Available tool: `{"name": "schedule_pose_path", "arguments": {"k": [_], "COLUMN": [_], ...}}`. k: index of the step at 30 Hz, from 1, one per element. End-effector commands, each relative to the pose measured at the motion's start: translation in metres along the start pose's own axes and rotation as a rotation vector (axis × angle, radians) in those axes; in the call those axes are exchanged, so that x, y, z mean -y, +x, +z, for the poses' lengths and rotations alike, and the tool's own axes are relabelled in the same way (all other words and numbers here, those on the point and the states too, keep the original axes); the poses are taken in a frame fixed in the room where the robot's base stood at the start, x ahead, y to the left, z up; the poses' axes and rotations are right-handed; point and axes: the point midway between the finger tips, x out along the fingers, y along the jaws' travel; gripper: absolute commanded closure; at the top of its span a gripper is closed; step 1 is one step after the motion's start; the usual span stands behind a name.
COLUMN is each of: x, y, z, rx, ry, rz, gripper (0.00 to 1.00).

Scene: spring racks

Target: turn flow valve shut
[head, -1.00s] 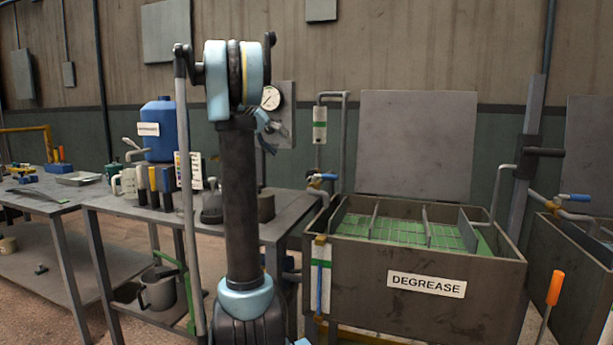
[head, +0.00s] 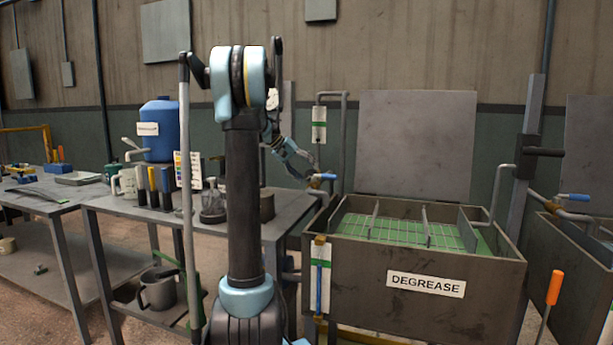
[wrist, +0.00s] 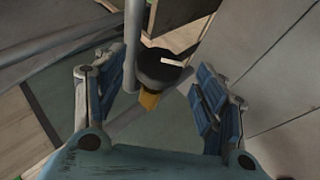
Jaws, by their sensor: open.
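In the wrist view a dark round knob (wrist: 162,68) with a white mark on top and a yellow part below it sits between my fingers, apart from both. It looks like a valve knob beside a grey pipe (wrist: 133,40); I cannot tell for certain that it is the flow valve. My gripper (wrist: 157,98) is open and empty. In the head view my gripper (head: 309,171) is beside a blue-handled valve (head: 324,177) at the left back corner of the degrease tank; whether they touch is unclear.
The degrease tank (head: 355,280) stands to the right, with a grey panel (head: 417,143) behind it. A sight glass (head: 319,125) hangs on the pipe above the valve. A bench (head: 105,204) with a blue jug (head: 160,128) and bottles is left. Another blue-handled valve (head: 573,197) is far right.

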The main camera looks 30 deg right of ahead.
Motion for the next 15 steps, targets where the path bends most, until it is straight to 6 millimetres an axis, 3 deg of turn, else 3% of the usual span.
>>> {"name": "schedule_pose_path", "arguments": {"k": [6, 15], "x": [0.0, 0.0], "y": [0.014, 0.016], "z": [0.0, 0.0], "rx": [0.0, 0.0], "ry": [0.0, -0.001], "rz": [0.0, 0.0], "gripper": [0.35, 0.35]}}
